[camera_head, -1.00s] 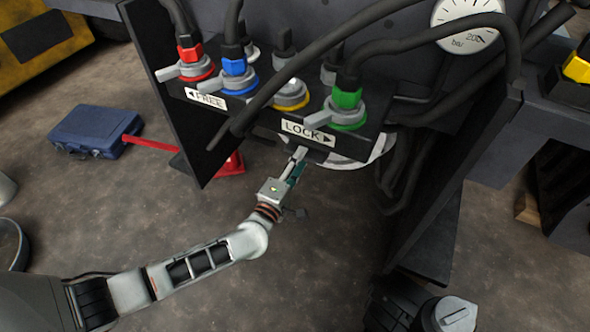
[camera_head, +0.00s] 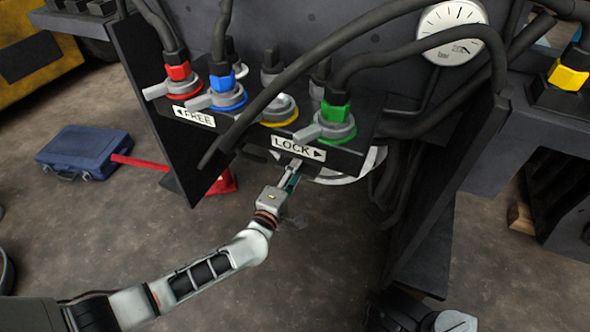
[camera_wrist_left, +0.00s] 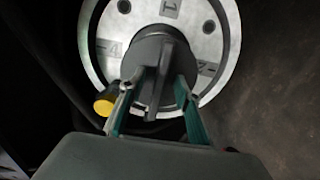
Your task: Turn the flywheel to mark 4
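The flywheel (camera_wrist_left: 225,38) is a pale metal disc with dark holes. In the left wrist view mark 1 is at its top, 4 at left and 2 at right. A dark round hub with a raised fin (camera_wrist_left: 156,75) is at its centre. My left gripper (camera_wrist_left: 156,92) has its fingers apart, one on each side of the fin, with gaps showing. In the head view the gripper (camera_head: 291,176) is below the LOCK plate, and only the flywheel's pale rim (camera_head: 372,163) shows under the panel. My right gripper is not in view.
A dark panel with FREE and LOCK plates (camera_head: 298,148) carries colored hose valves (camera_head: 333,122) above the gripper. Hoses cross in front. A yellow-tipped part (camera_wrist_left: 104,105) is beside the left finger. A blue case (camera_head: 83,152) lies on the floor, which is open at lower left.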

